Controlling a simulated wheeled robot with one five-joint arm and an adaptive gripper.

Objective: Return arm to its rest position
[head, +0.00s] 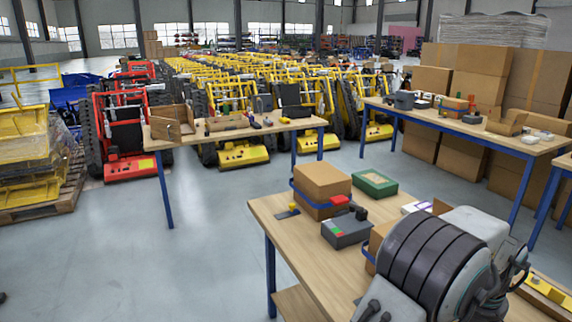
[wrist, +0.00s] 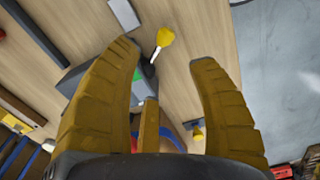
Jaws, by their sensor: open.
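My gripper (wrist: 165,55) shows in the wrist view with its ochre fingers spread wide. Nothing is held between them. It points toward a wooden table top (wrist: 215,25), and a small yellow-headed item with a pale shaft (wrist: 165,38) lies beyond the fingertips. A grey box with a green patch (wrist: 137,88) is partly hidden behind the left finger. In the head view my arm, with its dark ribbed section, fills the lower right over the near table (head: 300,262). I cannot make out the fingers there.
The near table holds a cardboard box with a blue strap (head: 322,187), a green box (head: 374,184) and a grey case (head: 346,230). Other tables stand behind (head: 300,124) and at the right (head: 480,130). Open grey floor (head: 210,265) lies to the left.

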